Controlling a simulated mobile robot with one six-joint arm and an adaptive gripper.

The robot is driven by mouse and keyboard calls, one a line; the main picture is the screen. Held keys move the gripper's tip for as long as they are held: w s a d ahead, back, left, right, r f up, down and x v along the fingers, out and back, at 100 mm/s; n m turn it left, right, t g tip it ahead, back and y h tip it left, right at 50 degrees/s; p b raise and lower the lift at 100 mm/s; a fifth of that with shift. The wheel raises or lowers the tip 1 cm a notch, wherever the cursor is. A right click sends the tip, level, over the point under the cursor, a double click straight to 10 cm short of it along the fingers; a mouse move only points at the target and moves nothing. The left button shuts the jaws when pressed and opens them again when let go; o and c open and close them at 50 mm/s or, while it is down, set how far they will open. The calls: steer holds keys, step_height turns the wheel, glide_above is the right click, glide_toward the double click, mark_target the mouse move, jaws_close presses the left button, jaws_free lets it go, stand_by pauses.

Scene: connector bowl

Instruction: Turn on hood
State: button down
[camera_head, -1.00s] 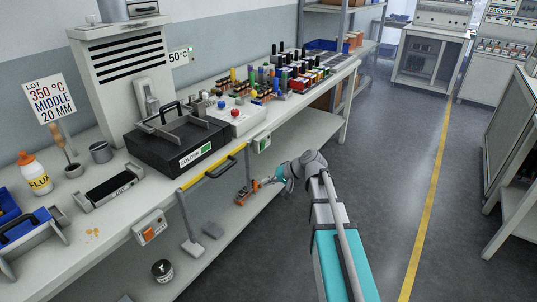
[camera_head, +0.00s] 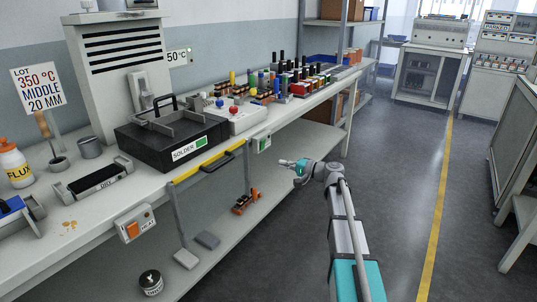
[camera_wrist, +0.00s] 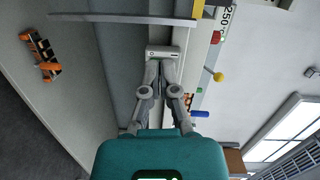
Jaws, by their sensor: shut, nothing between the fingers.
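The hood looks to be the tall light-grey louvred unit (camera_head: 125,65) at the back left of the bench. A small white box (camera_head: 260,142) with a green patch sits on the bench's front edge, right of the yellow bar. Its purpose is not readable. My gripper (camera_head: 284,163) is in front of and a little below this box, with empty fingers. In the wrist view my gripper (camera_wrist: 162,66) has its fingertips together, pointing at a white box (camera_wrist: 163,52) on the bench edge. I cannot tell whether they touch.
A yellow bar (camera_head: 207,163) runs along the bench front. A HEAT box (camera_head: 134,225) with an orange switch hangs further left. A black SOLDER unit (camera_head: 170,140) stands on the bench. An orange-and-black object (camera_head: 246,201) lies on the lower shelf. The floor right of my arm is clear.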

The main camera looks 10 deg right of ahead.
mark_target(264, 142)
steer(key=w+d+f+m+t+b, duration=0.1)
steer(key=w+d+m+t+b, duration=0.1)
steer(key=w+d+t+b, duration=0.1)
steer(key=shift+w+d+f+m+b, duration=0.3)
steer(key=shift+w+d+b, duration=0.55)
steer(key=shift+d, duration=0.95)
steer(key=shift+s+a, duration=0.1)
steer(key=shift+a, duration=0.05)
steer(key=x, duration=0.4)
steer(key=p+x, duration=0.1)
steer(key=x, duration=0.3)
steer(key=r+p+x, duration=0.1)
steer(key=x, duration=0.4)
steer(key=shift+a, duration=0.2)
steer(key=shift+a, duration=0.1)
steer(key=shift+w+a+p, duration=0.15)
steer(key=shift+w+p, duration=0.1)
steer(key=shift+p, duration=0.15)
steer(key=shift+d, duration=0.25)
